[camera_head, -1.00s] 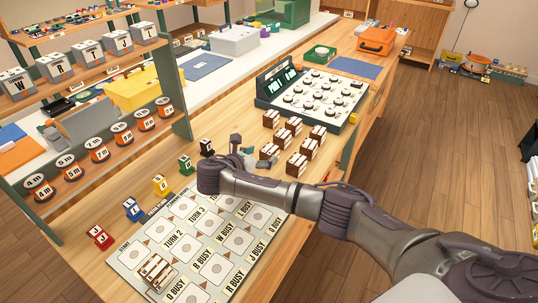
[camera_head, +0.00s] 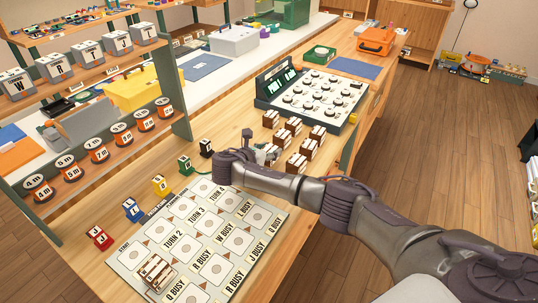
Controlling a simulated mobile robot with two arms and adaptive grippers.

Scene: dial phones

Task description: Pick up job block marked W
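Several brown-and-white blocks (camera_head: 308,148) stand in rows on the wooden table, between the grid board and the dial console. Their letters are too small to read, so I cannot tell which is marked W. My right gripper (camera_head: 258,147) is low at the left edge of these blocks. Its fingers look apart, with one near the nearest-left block (camera_head: 271,152), which they partly hide. I see nothing clearly held. A grey box with a legible W (camera_head: 17,84) stands on the upper left shelf. My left gripper is not in view.
A grid board (camera_head: 190,245) with one brown-and-white block (camera_head: 156,271) lies in front. The dial console (camera_head: 312,97) stands behind the brown blocks.

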